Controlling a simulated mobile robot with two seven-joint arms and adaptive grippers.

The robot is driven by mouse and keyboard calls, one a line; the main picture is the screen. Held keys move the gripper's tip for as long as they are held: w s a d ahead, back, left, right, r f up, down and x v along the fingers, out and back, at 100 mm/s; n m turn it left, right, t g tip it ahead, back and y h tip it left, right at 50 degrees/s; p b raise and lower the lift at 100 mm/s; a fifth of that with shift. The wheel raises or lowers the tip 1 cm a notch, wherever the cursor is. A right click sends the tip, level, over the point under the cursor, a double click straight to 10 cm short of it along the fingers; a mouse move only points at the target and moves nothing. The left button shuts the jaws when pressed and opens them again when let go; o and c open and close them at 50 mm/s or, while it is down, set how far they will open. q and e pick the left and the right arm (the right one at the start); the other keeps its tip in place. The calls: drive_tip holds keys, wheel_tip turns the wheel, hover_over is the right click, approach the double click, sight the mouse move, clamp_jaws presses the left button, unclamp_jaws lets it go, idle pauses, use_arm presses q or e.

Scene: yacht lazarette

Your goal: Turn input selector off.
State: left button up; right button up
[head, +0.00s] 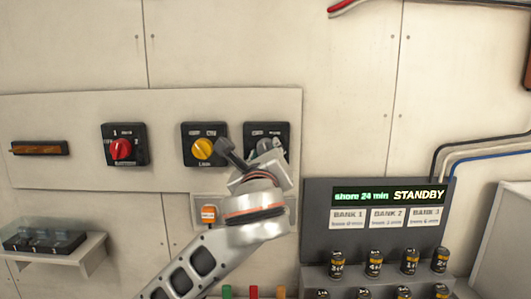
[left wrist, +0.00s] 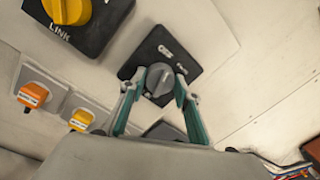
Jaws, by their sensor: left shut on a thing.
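The grey knob (left wrist: 158,82), which I take to be the input selector, sits on a black square plate (left wrist: 184,45) on the wall panel. Two small labels on the plate are too blurred to read surely. In the head view the same plate (head: 281,129) is the rightmost of three switches, with its knob partly hidden by my gripper. My left gripper (head: 262,155) is shut on the grey knob. In the left wrist view its teal fingers (left wrist: 161,76) stand one on each side of the knob. My right gripper is not in view.
A yellow LINK knob (head: 202,149) is close on the left, with a red knob (head: 122,149) beyond it. Below are orange (left wrist: 33,95) and yellow (left wrist: 81,119) switches. A display (head: 388,196) reading STANDBY stands right, above several black cylinders (head: 374,264). A shelf (head: 90,255) is lower left.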

use_arm(q)
drive_tip(key=shift+n, duration=1.1)
drive_tip(key=o, duration=1.1)
drive_tip(key=shift+o, duration=0.2)
wheel_tip(320, 180, up, 10)
